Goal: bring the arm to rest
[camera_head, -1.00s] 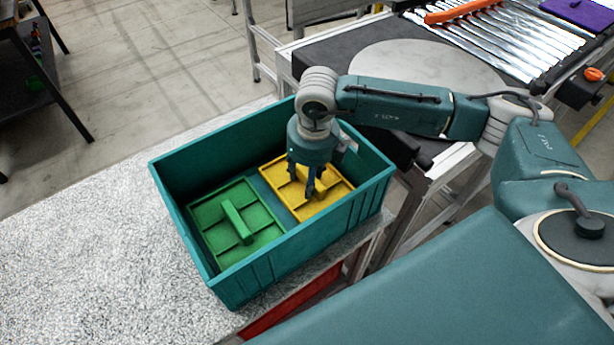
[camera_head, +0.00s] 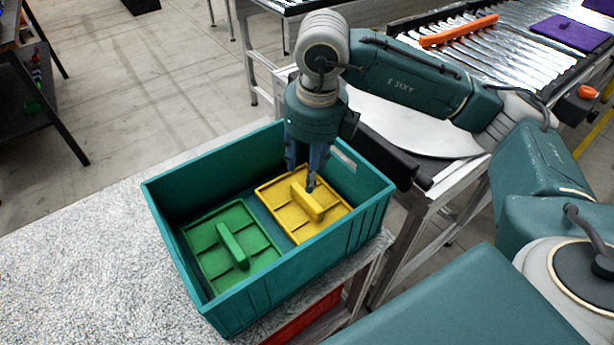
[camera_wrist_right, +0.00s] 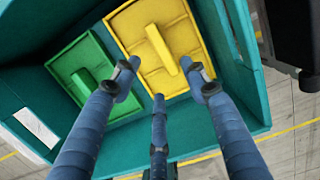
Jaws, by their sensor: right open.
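My right gripper (camera_head: 303,174) is open and empty, pointing down over the teal crate (camera_head: 268,293). Its fingers are above the yellow pallet fixture (camera_head: 283,216), which lies flat in the crate's right part with its raised bar handle uncovered. In the right wrist view, the open fingers (camera_wrist_right: 161,80) are apart from the yellow fixture (camera_wrist_right: 187,46). The green fixture (camera_head: 253,265) lies beside it on the left in the crate. My left gripper is not in view.
The crate stands on a speckled grey table (camera_head: 75,265). Behind my arm are a round grey disc (camera_head: 405,125) and a roller conveyor (camera_head: 500,62) carrying an orange bar (camera_head: 459,31) and a purple fixture (camera_head: 570,32). A dark shelf (camera_head: 25,100) stands at far left.

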